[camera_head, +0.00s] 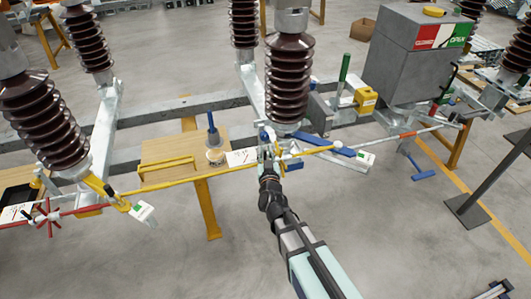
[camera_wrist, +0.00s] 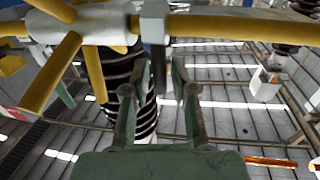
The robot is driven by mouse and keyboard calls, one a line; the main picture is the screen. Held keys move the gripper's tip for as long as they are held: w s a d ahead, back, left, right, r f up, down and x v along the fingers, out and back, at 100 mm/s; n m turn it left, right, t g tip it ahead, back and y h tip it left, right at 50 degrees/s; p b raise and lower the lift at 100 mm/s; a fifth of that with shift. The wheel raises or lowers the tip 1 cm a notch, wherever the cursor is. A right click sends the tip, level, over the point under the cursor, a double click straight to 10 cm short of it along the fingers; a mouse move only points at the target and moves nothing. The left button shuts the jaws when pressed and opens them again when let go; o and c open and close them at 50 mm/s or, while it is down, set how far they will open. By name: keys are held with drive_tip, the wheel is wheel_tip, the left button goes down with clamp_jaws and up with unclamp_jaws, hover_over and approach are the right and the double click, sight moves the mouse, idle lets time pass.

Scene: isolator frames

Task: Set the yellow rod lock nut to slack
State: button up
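The yellow rod (camera_head: 215,174) runs across the middle of the head view; in the wrist view it crosses the top (camera_wrist: 245,28). A pale hub with several yellow spokes, seemingly the yellow rod lock nut (camera_wrist: 72,25), sits on it at upper left in the wrist view. In the head view that area is small and partly covered by my gripper (camera_head: 267,165). A grey collar (camera_wrist: 153,24) with a dark downward bar is on the rod, right of the hub. My gripper (camera_wrist: 161,75) is below the rod, green fingers apart. The bar's lower end appears between or behind the fingertips; contact is unclear.
A red rod with a red spoked nut (camera_head: 47,217) is at far left. Brown ribbed insulators (camera_head: 290,80) stand close behind my gripper. A wooden board (camera_head: 165,150) with a yellow handle and a grey cabinet (camera_head: 400,65) stand behind the rod.

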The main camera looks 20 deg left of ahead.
clamp_jaws()
drive_tip(key=shift+s+d+f+b, duration=0.1)
drive_tip(key=shift+f+b, duration=0.1)
drive_tip(key=shift+b, duration=0.9)
drive_tip(key=shift+f+t+b, duration=0.1)
drive_tip(key=shift+t+b, duration=0.2)
drive_tip(key=shift+b, duration=0.25)
drive_tip(key=b, duration=0.3)
drive_tip(key=t+b, duration=0.1)
drive_tip(key=b, duration=0.3)
drive_tip(key=shift+s+d+f+m+y, duration=0.2)
drive_tip(key=shift+s+f+m+y, duration=0.05)
drive_tip(key=shift+s+m+y, duration=0.05)
drive_tip(key=t+b, duration=0.2)
drive_tip(key=b, duration=0.5)
drive_tip(key=s+d+m+t+b, duration=0.1)
drive_tip(key=t+b, duration=0.1)
drive_tip(key=b, duration=0.5)
drive_tip(key=s+m+t+y+b, duration=0.1)
drive_tip(key=t+b, duration=0.1)
drive_tip(key=b, duration=0.6)
drive_tip(key=shift+d+f+t, duration=0.25)
drive_tip(key=shift+f+t, duration=0.05)
drive_tip(key=shift+f, duration=0.05)
drive_tip(key=shift+b, duration=0.35)
drive_tip(key=shift+s+r+m+t+b, duration=0.15)
drive_tip(key=shift+m+t+b, duration=0.25)
